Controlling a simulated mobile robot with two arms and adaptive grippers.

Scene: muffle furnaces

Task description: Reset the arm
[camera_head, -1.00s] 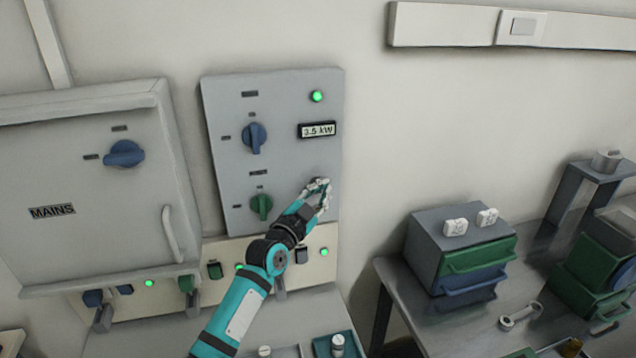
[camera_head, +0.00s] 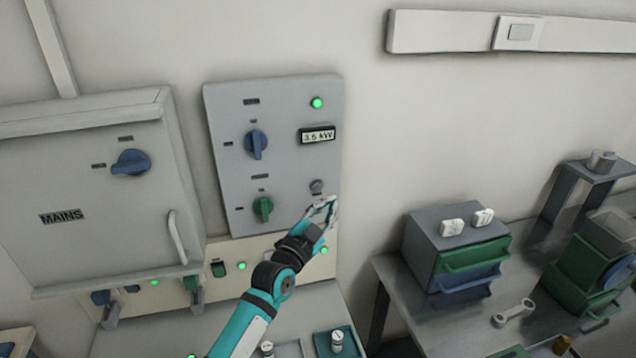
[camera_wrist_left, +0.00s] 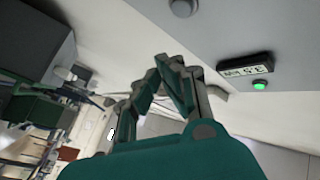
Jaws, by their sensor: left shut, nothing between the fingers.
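My left arm comes in from the bottom of the head view. Its left gripper (camera_head: 325,207) is shut and empty, in front of the wall just below and right of the grey control panel's round grey button (camera_head: 316,186). The button is uncovered and apart from the fingers. In the left wrist view the fingertips (camera_wrist_left: 165,62) meet, with the button (camera_wrist_left: 184,7) at the top and the "3.5 kW" display (camera_wrist_left: 245,68) to the right. The grey panel (camera_head: 290,105) also carries a blue knob (camera_head: 256,144), a green knob (camera_head: 263,208) and a lit green lamp (camera_head: 317,103). My right gripper is not in view.
A MAINS cabinet (camera_head: 90,220) with a handle is at the left. A strip with switches and green lamps (camera_head: 241,266) runs below the panel. Bare wall lies between panel and bench.

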